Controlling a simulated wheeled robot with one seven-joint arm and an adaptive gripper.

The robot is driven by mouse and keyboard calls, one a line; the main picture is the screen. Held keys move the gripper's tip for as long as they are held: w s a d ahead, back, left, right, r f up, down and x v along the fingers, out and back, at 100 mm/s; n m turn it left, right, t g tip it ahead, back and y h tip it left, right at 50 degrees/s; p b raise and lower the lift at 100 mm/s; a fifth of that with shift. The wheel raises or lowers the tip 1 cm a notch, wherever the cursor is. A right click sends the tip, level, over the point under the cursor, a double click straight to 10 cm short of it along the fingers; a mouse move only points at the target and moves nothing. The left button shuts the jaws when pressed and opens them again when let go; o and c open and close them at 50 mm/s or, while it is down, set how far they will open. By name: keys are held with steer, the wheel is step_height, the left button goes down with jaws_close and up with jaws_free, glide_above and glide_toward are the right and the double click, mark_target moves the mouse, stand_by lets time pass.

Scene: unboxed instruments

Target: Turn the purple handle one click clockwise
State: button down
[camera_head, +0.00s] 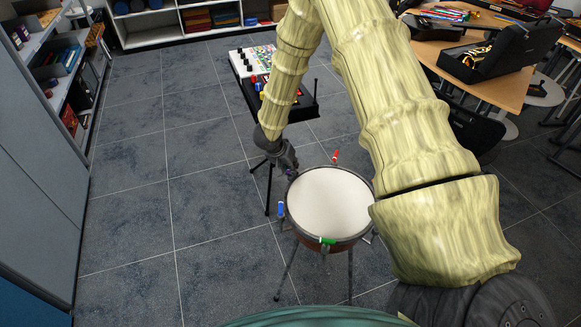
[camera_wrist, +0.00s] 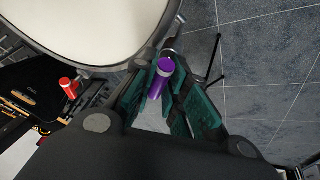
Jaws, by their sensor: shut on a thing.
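The purple handle (camera_wrist: 160,79) shows in the wrist view at the rim of a drum with a white head (camera_head: 330,202). It sits between the dark green fingers of my gripper (camera_wrist: 163,90), which is shut on it. In the head view my gripper (camera_head: 287,164) is at the drum's upper left edge and hides the purple handle. The drum's other handles show in the head view: red (camera_head: 335,156) at the top, blue (camera_head: 281,209) at the left and green (camera_head: 327,240) at the front. The red handle also shows in the wrist view (camera_wrist: 68,83).
The drum stands on thin legs on a grey tiled floor (camera_head: 130,220). Behind it is a stand with a black case and a white panel with knobs (camera_head: 250,62). A wooden table (camera_head: 478,62) with open cases is at the upper right. Shelves line the left side.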

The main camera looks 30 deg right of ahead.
steer(key=shift+s+p, duration=0.1)
steer(key=shift+p, duration=0.25)
steer(key=shift+r+m+g+p, duration=0.15)
steer(key=shift+m+g+p, duration=0.15)
steer(key=shift+m+p, duration=0.35)
steer(key=shift+d+m+g+p, duration=0.1)
steer(key=shift+m+g+p, duration=0.35)
steer(key=shift+m, duration=0.4)
steer(key=m, duration=0.1)
steer(key=m+g, duration=0.1)
steer(key=shift+s+f+m, duration=0.1)
steer(key=shift+f+m, duration=0.15)
steer(key=shift+m, duration=0.15)
steer(key=shift+m+g+y, duration=0.3)
steer(key=shift+m+g, duration=0.05)
steer(key=shift+m, duration=0.55)
steer(key=c, duration=1.5)
jaws_free()
steer(key=shift+o, duration=0.2)
